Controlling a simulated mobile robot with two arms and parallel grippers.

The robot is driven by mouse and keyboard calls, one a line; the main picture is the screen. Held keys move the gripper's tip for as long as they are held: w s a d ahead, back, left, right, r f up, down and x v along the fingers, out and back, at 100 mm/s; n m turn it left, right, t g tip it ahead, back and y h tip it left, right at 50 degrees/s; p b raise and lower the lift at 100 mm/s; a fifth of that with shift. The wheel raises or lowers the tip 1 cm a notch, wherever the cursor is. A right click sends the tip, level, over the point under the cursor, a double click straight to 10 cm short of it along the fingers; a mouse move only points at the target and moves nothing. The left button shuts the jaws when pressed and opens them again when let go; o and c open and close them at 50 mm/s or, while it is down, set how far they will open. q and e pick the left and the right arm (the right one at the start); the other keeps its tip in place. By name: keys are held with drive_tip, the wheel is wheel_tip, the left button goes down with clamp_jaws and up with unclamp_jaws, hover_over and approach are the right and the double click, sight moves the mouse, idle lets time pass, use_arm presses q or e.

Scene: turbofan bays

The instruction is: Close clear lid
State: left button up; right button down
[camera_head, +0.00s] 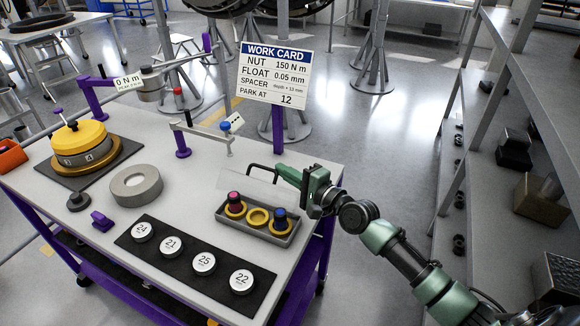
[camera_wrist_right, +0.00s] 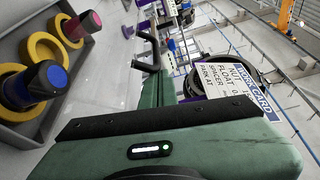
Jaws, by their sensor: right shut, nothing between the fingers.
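The clear lid (camera_head: 235,180) is a faint see-through panel standing raised at the back edge of a grey tray (camera_head: 262,234). A black bar handle (camera_head: 262,167) is at its top; what looks like this handle also shows in the right wrist view (camera_wrist_right: 151,52). The tray holds yellow rings, with a pink-topped plug (camera_head: 235,198) and a blue-topped plug (camera_head: 279,216) in two of them. My right gripper (camera_head: 281,171) is green, shut and empty, at the right end of the handle. I cannot tell whether it touches the handle. My left gripper is not in view.
A work card (camera_head: 275,75) on a purple post stands behind the lid. A black mat (camera_head: 190,262) with several numbered discs lies in front. A grey ring (camera_head: 136,185) and a yellow-topped unit (camera_head: 80,143) are on the left. A small arm stand (camera_head: 183,140) is behind.

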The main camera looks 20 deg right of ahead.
sight(268, 204)
drive_tip(key=s+a+n+b, duration=0.2)
drive_tip(key=s+a+f+n+t+y+b, duration=0.1)
drive_tip(key=s+a+n+b, duration=0.1)
drive_tip(key=n, duration=0.1)
drive_tip(key=shift+a+f, duration=0.2)
drive_tip(key=shift+a, duration=0.05)
drive_tip(key=shift+s+a+f+n+t+y+b, duration=0.15)
drive_tip(key=shift+s+a+f+n+t+b, duration=0.1)
drive_tip(key=shift+s+a+n+b, duration=0.35)
drive_tip(key=shift+s+a+f+n+t+y+b, duration=0.1)
drive_tip(key=shift+a+f+n+t+y+b, duration=0.1)
drive_tip(key=shift+n+b, duration=0.45)
drive_tip(key=shift+s+a+f+n+t+y+b, duration=0.15)
drive_tip(key=shift+s+a+f+n+b, duration=0.2)
drive_tip(key=shift+n, duration=0.5)
